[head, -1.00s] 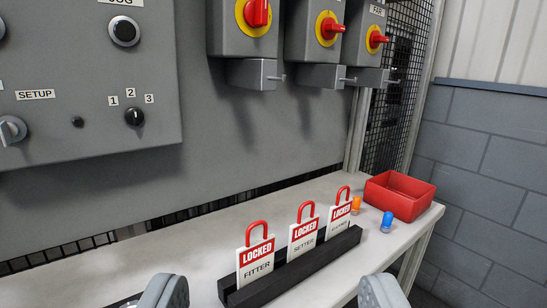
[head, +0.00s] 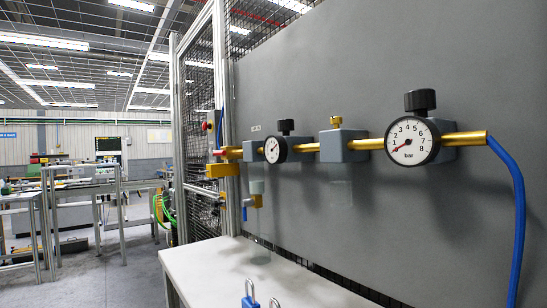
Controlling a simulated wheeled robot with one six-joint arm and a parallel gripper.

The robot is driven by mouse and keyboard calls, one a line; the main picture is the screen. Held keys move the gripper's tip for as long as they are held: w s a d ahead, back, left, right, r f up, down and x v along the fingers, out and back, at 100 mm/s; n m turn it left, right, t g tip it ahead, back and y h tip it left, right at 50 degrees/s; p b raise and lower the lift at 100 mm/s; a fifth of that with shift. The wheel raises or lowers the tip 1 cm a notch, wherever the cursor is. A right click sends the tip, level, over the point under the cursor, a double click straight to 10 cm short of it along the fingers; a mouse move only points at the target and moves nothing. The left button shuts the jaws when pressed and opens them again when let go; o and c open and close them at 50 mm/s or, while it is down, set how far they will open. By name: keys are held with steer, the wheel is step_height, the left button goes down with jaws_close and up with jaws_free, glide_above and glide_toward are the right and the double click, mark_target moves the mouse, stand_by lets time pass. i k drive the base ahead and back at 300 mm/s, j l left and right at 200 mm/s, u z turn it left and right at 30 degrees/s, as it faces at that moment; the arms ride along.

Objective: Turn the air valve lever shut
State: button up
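A brass air line runs along the grey panel. At its left end, by the post of the mesh guard, sits a small valve fitting (head: 230,153) with a little red part (head: 217,153) on it. A yellow block (head: 222,170) is just below. I cannot tell which of these is the lever, or how it is turned. A small gauge (head: 274,150) and a large gauge (head: 414,141) sit further right on the line. The large gauge's red needle points to the low end of its scale. My gripper is not in view.
A pale bench (head: 215,270) runs below the panel, with a blue padlock (head: 250,299) at its lower edge of view. A blue hose (head: 518,200) hangs from the line's right end. Open floor (head: 120,275) and workbenches lie left.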

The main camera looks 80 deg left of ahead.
mark_target(217, 153)
steer(key=u, duration=2.55)
